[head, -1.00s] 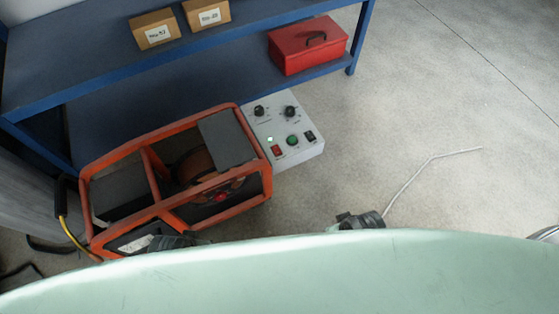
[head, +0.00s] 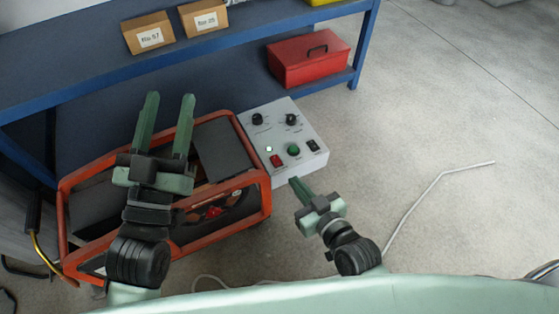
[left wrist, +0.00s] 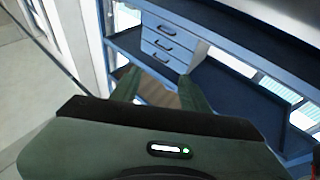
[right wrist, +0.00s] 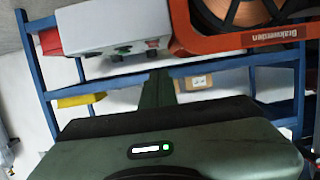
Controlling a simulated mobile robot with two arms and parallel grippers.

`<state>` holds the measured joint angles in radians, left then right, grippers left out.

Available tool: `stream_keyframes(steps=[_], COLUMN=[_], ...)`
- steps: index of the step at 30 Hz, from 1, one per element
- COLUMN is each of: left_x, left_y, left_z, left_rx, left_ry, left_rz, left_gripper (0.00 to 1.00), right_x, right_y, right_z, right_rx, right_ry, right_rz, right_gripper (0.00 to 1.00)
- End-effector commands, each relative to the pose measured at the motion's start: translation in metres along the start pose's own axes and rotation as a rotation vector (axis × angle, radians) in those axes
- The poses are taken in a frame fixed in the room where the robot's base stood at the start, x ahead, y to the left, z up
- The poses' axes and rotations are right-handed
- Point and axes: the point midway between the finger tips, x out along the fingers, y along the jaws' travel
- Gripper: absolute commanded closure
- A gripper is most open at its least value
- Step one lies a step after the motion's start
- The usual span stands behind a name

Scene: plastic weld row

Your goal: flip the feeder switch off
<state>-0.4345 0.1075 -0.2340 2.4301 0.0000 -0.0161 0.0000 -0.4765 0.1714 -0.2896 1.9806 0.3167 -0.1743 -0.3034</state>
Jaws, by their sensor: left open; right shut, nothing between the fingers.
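The feeder (head: 262,197) is an orange tubular frame around a wire spool, standing on the floor. A light-grey control box (head: 305,168) is at its right end, with two black knobs, a lit pale-green lamp (head: 269,149), a red switch (head: 277,160), a green button (head: 293,149) and a black switch (head: 313,146). Which way the switches are tipped is too small to tell. My right gripper (head: 297,181) is shut and empty, just in front of the box, apart from it. The box also shows in the right wrist view (right wrist: 110,22). My left gripper (head: 169,97) is open and empty above the feeder frame.
A blue shelf unit (head: 75,105) stands behind, holding cardboard boxes (head: 148,34) and a red toolbox (head: 305,63). A thin pale rod or cable (head: 418,197) lies on the floor at the right. The floor right of the control box is otherwise clear.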

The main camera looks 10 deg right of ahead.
Motion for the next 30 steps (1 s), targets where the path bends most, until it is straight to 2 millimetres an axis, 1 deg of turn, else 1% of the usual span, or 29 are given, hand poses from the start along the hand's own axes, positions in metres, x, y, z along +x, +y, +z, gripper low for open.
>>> stream_keyframes(steps=[1, 3, 6, 10, 22, 26, 30], left_x=[0.001, 0.001, -0.001, -0.002, -0.003, -0.008, -0.020], left_y=[0.002, 0.003, 0.004, 0.005, 0.005, 0.007, 0.009], left_z=[-0.014, -0.030, -0.046, -0.055, -0.058, -0.070, -0.091], left_rx=[-0.003, -0.006, -0.008, -0.010, -0.011, -0.014, -0.022], left_ry=[0.062, 0.136, 0.208, 0.246, 0.265, 0.338, 0.474], left_rz=[0.003, 0.007, 0.009, 0.011, 0.011, 0.015, 0.020], left_gripper=[0.55, 0.55, 0.55, 0.55, 0.55, 0.55, 0.55], right_x=[0.002, 0.003, 0.003, 0.003, 0.006, 0.016, 0.034], right_y=[0.001, 0.002, 0.004, 0.005, 0.005, 0.006, 0.007], right_z=[-0.002, -0.006, -0.009, -0.011, -0.012, -0.013, -0.015], right_rx=[0.000, -0.001, 0.000, -0.001, -0.001, -0.001, 0.001], right_ry=[0.034, 0.075, 0.115, 0.137, 0.139, 0.141, 0.142], right_rz=[0.007, 0.019, 0.031, 0.039, 0.040, 0.041, 0.041], right_gripper=[1.00, 1.00, 1.00, 1.00, 1.00, 1.00, 1.00])
